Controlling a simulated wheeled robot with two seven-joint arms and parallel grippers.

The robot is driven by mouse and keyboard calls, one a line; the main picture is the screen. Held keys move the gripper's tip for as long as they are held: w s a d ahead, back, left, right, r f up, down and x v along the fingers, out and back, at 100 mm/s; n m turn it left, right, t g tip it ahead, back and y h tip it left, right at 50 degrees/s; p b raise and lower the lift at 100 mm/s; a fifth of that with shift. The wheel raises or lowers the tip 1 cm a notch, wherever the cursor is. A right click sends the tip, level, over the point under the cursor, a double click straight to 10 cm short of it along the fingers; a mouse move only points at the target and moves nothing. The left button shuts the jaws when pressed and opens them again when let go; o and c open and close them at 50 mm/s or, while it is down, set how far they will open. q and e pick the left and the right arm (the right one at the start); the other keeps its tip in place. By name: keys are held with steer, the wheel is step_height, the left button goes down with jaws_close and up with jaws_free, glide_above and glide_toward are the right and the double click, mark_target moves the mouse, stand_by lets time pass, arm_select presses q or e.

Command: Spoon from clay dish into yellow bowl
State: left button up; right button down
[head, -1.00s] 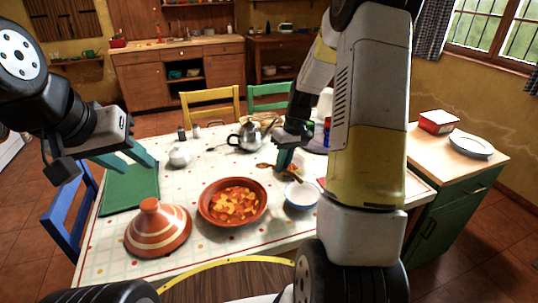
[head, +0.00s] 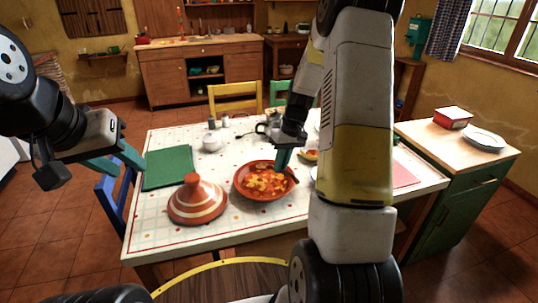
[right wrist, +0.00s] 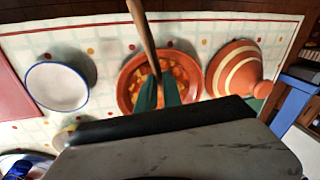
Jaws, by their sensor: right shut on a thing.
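The clay dish (head: 240,190) holds an orange-red stew and stands on the table; it also shows in the right wrist view (right wrist: 122,92). My right gripper (head: 282,167) is over the dish's back right part, shut on a wooden spoon. The spoon's handle (right wrist: 142,32) runs up from between the green fingers in the right wrist view; its bowl end is hidden. A small yellow bowl (head: 309,156) is right of the gripper, mostly hidden by my arm. My left gripper (head: 116,160) is open and empty left of the table, near the green cloth.
A striped clay lid (head: 197,203) stands left of the dish. A white blue-rimmed bowl (right wrist: 57,87) is close to the dish, nearly hidden in the head view. A green cloth (head: 168,168), a white sugar pot (head: 211,142) and a teapot (head: 266,127) are further back.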

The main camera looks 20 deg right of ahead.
steer(key=shift+d+x, duration=0.3)
steer(key=shift+x, duration=1.05)
steer(key=shift+d+x, duration=0.25)
steer(key=shift+x, duration=1.05)
steer(key=shift+d+x, duration=0.3)
steer(key=shift+x, duration=1.05)
steer(key=shift+f, duration=0.2)
steer(key=shift+s+a+v, duration=0.15)
steer(key=shift+v, duration=0.9)
steer(key=shift+s+a+v, duration=0.15)
steer(key=shift+s+v, duration=0.05)
steer(key=shift+v, duration=0.85)
steer(key=shift+s+a+v, duration=0.15)
steer(key=shift+v, duration=0.9)
steer(key=shift+s+d+r+t+y, duration=0.15)
steer(key=shift+s+r+t+y, duration=0.25)
steer(key=shift+r+t, duration=0.45)
